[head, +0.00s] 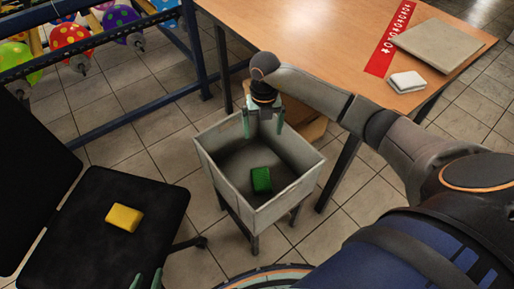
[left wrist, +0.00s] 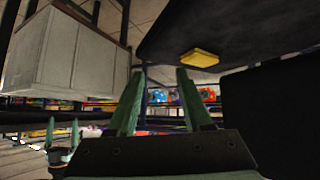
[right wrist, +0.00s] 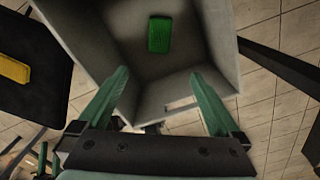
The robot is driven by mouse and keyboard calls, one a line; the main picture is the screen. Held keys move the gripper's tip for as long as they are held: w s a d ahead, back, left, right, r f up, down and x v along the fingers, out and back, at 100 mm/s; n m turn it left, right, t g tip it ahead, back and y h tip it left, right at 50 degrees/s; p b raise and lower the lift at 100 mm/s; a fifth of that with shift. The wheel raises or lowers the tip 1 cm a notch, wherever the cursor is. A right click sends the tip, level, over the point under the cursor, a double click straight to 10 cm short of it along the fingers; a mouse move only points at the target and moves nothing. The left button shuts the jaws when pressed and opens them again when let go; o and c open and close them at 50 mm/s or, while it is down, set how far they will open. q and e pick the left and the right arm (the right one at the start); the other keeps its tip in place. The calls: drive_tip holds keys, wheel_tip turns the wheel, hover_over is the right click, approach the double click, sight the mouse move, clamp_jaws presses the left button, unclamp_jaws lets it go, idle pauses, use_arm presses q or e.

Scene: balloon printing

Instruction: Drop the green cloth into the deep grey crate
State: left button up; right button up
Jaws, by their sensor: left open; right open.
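The green cloth (head: 261,180) lies on the floor of the deep grey crate (head: 210,166). In the right wrist view the green cloth (right wrist: 159,34) shows inside the crate (right wrist: 196,96), apart from the fingers. My right gripper (head: 264,124) is open and empty over the crate's far part, above the cloth's level. My left gripper (head: 147,280) shows only its fingertips at the bottom edge of the head view, by the black chair. In the left wrist view my left gripper (left wrist: 156,82) is open and empty.
A yellow cloth (head: 124,217) lies on the black chair seat (head: 80,235). A wooden table (head: 320,30) holds a red strip (head: 388,42), a flat board (head: 438,42) and a white cloth (head: 407,81). A blue rack with balloons (head: 72,38) stands at upper left.

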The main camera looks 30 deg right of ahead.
wheel_tip(320, 180, up, 11)
drive_tip(key=p, duration=0.1)
idle(0.6)
